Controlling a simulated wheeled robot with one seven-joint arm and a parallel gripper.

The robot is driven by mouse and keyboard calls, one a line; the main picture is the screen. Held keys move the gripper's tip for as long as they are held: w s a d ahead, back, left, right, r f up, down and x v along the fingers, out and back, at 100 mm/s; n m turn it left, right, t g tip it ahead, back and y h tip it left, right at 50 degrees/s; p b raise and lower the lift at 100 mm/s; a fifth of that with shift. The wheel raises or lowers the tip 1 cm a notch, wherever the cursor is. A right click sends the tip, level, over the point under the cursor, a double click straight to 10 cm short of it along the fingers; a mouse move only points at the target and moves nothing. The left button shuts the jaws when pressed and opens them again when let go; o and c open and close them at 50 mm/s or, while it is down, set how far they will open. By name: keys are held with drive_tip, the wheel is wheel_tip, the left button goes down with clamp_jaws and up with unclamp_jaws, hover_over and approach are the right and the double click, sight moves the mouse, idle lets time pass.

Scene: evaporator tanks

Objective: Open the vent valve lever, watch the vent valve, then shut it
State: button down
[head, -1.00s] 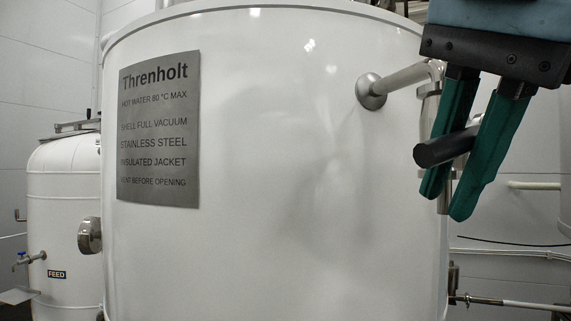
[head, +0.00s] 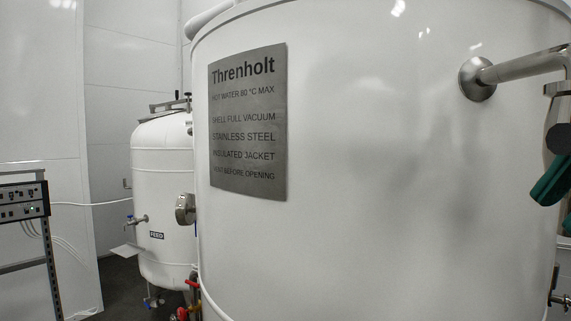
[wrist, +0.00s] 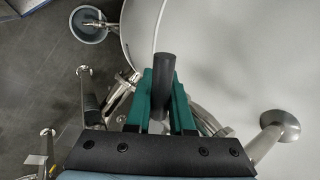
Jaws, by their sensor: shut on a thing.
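The black round grip of the vent valve lever (head: 558,138) shows at the right edge of the head view, below a steel pipe (head: 520,67) that comes out of the white tank. My gripper (head: 551,178) has green fingers and is cut off by that edge. In the wrist view the dark lever grip (wrist: 165,68) sticks out from between the two green fingers of my gripper (wrist: 163,84), which are shut on it. The valve body is mostly out of the head view and hidden behind my gripper in the wrist view.
The large white tank (head: 390,200) with a grey Threnholt plate (head: 248,120) fills the middle. A smaller FEED tank (head: 160,195) and a control panel rack (head: 25,205) stand left. In the wrist view, a round bucket (wrist: 73,23) stands on the dark floor.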

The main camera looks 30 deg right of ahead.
drive_tip(key=shift+r, duration=0.15)
drive_tip(key=c, duration=0.8)
unclamp_jaws()
drive_tip(key=b+v, duration=0.1)
drive_tip(key=v, duration=0.9)
drive_tip(key=shift+s+r, duration=0.2)
drive_tip(key=shift+r, duration=0.05)
drive_tip(key=shift+a, duration=0.1)
